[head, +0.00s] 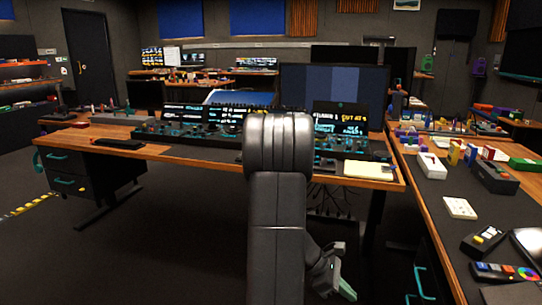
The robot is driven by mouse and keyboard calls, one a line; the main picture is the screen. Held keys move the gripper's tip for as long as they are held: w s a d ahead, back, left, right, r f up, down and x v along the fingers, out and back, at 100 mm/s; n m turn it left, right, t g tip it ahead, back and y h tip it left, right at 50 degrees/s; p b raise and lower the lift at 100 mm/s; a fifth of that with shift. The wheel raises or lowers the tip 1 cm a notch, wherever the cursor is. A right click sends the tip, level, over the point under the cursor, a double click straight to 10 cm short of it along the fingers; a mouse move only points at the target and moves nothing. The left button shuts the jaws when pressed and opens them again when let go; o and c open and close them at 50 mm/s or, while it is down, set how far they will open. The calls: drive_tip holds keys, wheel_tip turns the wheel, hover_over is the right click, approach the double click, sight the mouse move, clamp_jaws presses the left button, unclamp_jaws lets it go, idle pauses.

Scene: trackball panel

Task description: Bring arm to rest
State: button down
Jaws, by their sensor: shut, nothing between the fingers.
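My arm rises through the middle of the head view and hides part of the desk behind it. My gripper (346,288) shows low, just right of the arm, in front of the desk and below its top. Its fingers look shut, and no object shows between them. The control panel (205,134), dark with teal parts and small lit screens, lies along the wooden desk (165,151). My arm hides the panel's middle. I cannot make out a trackball. The gripper is apart from the panel and the desk.
A side table (436,206) on the right holds several boxes, a white square pad (459,208) and a colour-wheel device (507,273). A yellow notepad (369,170) lies on the desk's right end. A dark drawer unit (75,175) stands under its left end. Open floor lies at front left.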

drive_tip(key=w+a+p, duration=0.1)
drive_tip(key=w+a, duration=0.2)
drive_tip(key=a, duration=0.8)
